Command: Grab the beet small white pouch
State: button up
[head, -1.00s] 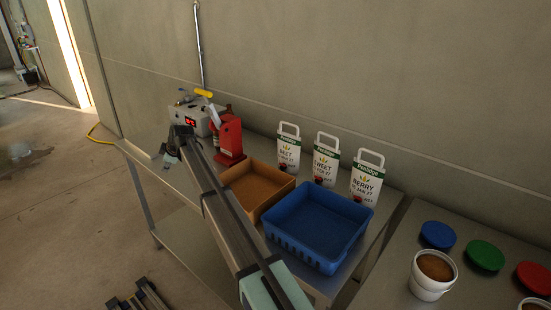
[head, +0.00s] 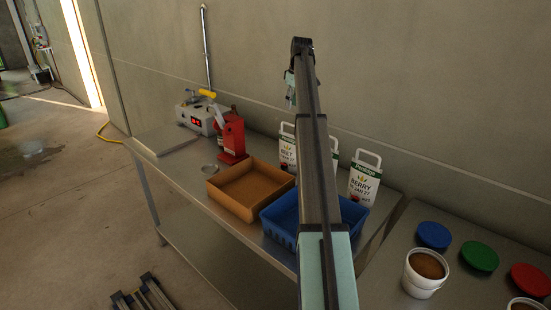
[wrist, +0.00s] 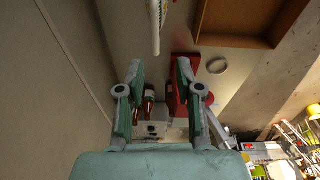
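The small white beet pouch (head: 287,150) stands upright at the back of the steel table, with a green band and a loop handle. My arm crosses in front and hides its right side. My gripper (head: 290,88) is above the pouch in the head view, apart from it. In the wrist view my gripper (wrist: 159,68) is open, with nothing between its two fingertips. A narrow white upright shape (wrist: 155,25) shows beyond the fingertips at the top; I cannot tell whether it is the beet pouch.
The berry pouch (head: 364,180) stands to the right; the sweet pouch is mostly hidden by my arm. A brown tray (head: 222,203) and blue basket (head: 272,233) stand in front. A red press (head: 232,137) and grey machine (head: 190,110) are at the left.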

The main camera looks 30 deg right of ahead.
jog(key=s+d, duration=0.1)
jog(key=p, duration=0.4)
send_near(290, 135)
jog(key=f, duration=0.2)
jog(key=w+f, duration=0.1)
jog(key=f, duration=0.2)
jog(key=shift+w+d+f, duration=0.1)
jog(key=shift+d, duration=0.1)
jog(key=shift+w+a+f+p, duration=0.1)
jog(key=shift+w+f+p, duration=0.15)
jog(key=shift+f+p, duration=0.75)
jog(key=shift+w+a+f+p, duration=0.1)
jog(key=shift+w+f+p, duration=0.15)
jog(key=shift+f, duration=1.35)
jog(key=shift+s, duration=0.1)
grip_shut()
jog(key=shift+r, duration=0.1)
